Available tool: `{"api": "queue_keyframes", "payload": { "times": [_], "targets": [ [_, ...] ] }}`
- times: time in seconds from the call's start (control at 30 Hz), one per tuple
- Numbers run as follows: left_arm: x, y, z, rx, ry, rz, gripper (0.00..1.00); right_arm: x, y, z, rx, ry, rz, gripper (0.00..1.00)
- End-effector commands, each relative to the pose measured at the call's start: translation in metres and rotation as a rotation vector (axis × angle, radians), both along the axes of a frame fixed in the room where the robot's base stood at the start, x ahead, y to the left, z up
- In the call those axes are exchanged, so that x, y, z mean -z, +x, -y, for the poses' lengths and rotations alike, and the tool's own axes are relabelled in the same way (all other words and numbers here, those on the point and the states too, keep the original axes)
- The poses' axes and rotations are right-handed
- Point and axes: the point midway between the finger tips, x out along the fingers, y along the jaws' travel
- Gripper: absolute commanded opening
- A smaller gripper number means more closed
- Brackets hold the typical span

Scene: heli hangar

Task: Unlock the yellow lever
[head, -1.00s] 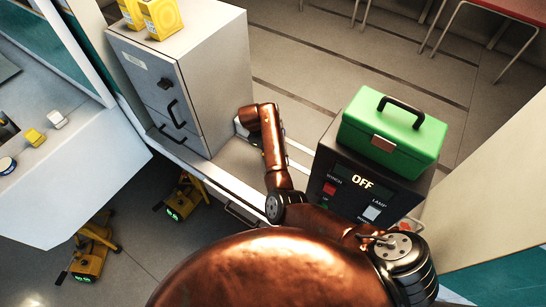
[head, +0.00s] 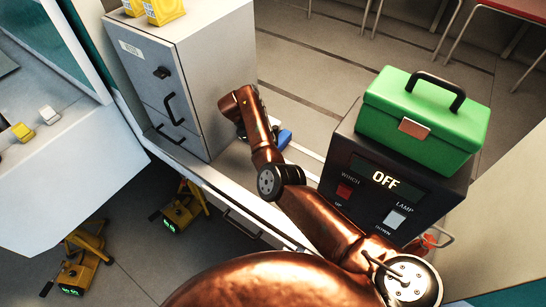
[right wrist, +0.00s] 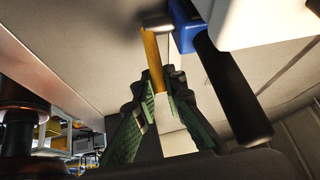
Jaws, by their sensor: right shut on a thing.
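The yellow lever (right wrist: 152,52) shows in the right wrist view as a narrow yellow bar with a pale metal end at the top. My right gripper (right wrist: 160,82), with green-faced fingers, is closed on its lower part. In the head view my copper right arm reaches down between the grey cabinet and the black control box. There the lever and the right fingertips are hidden behind the arm. A blue part (head: 285,138) shows just beside the wrist. My left gripper is not in view.
A blue piece (right wrist: 183,25) and a black bar (right wrist: 232,90) are close right of the lever. The grey cabinet (head: 225,60) stands left of my arm. The control box (head: 335,165), reading OFF, carries a green toolbox (head: 425,115) on the right. Yellow floor devices (head: 180,212) stand at lower left.

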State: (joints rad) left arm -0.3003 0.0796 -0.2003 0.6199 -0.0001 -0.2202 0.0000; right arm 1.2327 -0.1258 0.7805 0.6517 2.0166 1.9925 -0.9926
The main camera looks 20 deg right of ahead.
Motion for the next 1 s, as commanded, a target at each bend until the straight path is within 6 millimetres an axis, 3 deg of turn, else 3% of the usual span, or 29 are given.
{"api": "queue_keyframes", "payload": {
  "times": [0.5, 0.53, 0.77, 1.0],
  "targets": [
    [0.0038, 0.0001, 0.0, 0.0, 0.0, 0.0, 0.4, 0.0007, -0.0003, -0.0002, 0.0, -0.005, -0.009, 0.0],
    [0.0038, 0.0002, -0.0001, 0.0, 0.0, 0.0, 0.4, 0.0007, -0.0003, -0.0002, 0.0, -0.005, -0.009, 0.12],
    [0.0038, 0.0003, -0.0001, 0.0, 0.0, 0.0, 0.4, 0.0004, -0.0001, -0.0003, -0.001, -0.005, -0.009, 0.28],
    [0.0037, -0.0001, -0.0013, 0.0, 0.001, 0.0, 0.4, 0.0002, 0.0001, -0.0004, 0.0, -0.005, -0.007, 0.29]
  ]
}}
